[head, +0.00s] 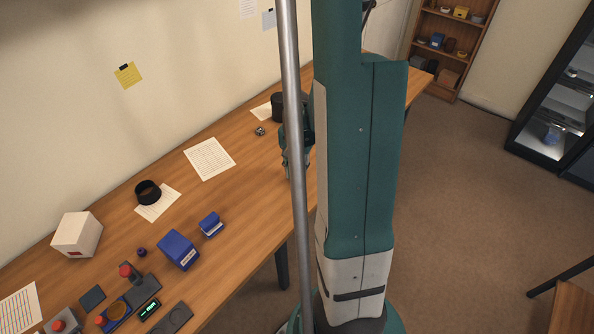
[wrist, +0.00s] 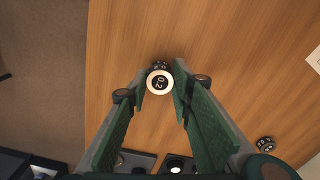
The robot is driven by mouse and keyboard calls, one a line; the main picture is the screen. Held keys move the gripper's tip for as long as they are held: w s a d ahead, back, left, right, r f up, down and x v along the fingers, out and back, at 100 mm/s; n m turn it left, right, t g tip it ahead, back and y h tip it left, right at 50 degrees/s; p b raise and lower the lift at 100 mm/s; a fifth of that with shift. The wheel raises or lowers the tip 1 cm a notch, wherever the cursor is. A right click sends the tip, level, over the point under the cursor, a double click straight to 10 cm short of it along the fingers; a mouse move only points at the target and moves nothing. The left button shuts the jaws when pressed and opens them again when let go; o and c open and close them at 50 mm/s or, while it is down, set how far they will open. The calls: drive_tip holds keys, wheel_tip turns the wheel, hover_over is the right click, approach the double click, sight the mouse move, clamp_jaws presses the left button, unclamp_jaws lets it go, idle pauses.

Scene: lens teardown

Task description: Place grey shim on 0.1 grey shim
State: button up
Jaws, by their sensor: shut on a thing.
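In the wrist view my gripper (wrist: 160,76) has its two green fingers closed in on a small round piece (wrist: 159,83). The piece has a pale cream rim and a dark centre with light markings too small to read. A dark rounded part shows just beyond it, between the fingertips. I cannot tell whether this piece is the grey shim. In the head view my gripper (head: 290,168) is low over the wooden table (head: 255,185), partly hidden by a metal pole and my arm. I can make out no shim marked 0.1.
A small dark round item (wrist: 265,143) lies to the right in the wrist view. Dark trays (wrist: 138,160) show at its bottom.

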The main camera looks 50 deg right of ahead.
sight(297, 173)
drive_tip(key=shift+f, duration=0.1)
drive_tip(key=o, duration=0.9)
drive_tip(key=shift+r+p, duration=0.95)
drive_tip(key=shift+r, duration=5.15)
drive_tip(key=shift+a, duration=0.1)
